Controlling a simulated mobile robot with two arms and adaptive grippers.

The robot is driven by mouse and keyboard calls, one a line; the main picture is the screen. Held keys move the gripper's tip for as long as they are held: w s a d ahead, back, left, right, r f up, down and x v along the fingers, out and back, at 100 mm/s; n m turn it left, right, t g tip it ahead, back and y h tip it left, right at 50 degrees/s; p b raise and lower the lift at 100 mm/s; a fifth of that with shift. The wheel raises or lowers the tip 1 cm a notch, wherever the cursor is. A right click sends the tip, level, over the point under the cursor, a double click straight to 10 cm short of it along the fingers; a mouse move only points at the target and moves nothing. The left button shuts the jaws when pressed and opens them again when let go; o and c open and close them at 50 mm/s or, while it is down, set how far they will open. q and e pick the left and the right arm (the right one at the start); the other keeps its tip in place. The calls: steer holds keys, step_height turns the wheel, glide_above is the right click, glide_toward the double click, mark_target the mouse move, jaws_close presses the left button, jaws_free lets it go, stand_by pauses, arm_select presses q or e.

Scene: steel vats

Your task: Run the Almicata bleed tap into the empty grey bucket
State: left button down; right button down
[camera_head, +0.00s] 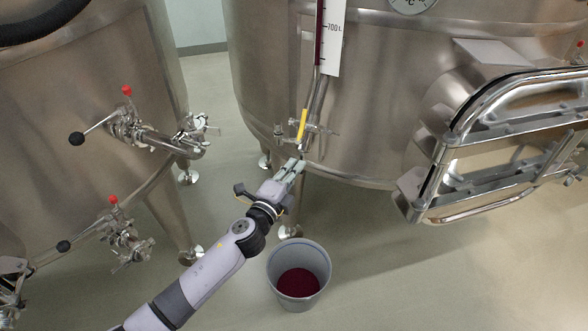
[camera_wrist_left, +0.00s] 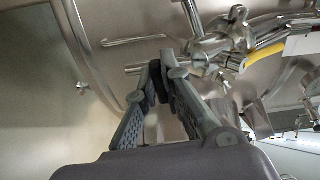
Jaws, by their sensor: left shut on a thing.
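The grey bucket (camera_head: 299,262) stands upright on the floor below the right vat's valve, with dark red liquid (camera_head: 298,283) in its bottom. The steel tap fitting (camera_head: 304,136) with a yellow lever (camera_head: 302,124) sits low on that vat, under the sight tube. It also shows in the left wrist view (camera_wrist_left: 222,45), with its yellow lever (camera_wrist_left: 264,54). My left gripper (camera_head: 297,165) is just below the fitting, its fingers closed on a small dark part (camera_wrist_left: 155,82) by the tap. The fingers partly hide this part. No falling stream is visible. My right gripper is out of view.
A scale with dark red in its tube (camera_head: 319,40) rises above the tap. The left vat (camera_head: 70,120) carries valves with red caps and black knobs. A steel hatch frame (camera_head: 500,130) juts out at right. Floor right of the bucket is clear.

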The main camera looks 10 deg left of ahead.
arm_select(q)
steer(key=shift+m, duration=0.6)
steer(key=c, duration=1.7)
jaws_free()
steer(key=shift+d, duration=0.1)
steer(key=shift+s, duration=0.1)
steer(key=v, duration=1.2)
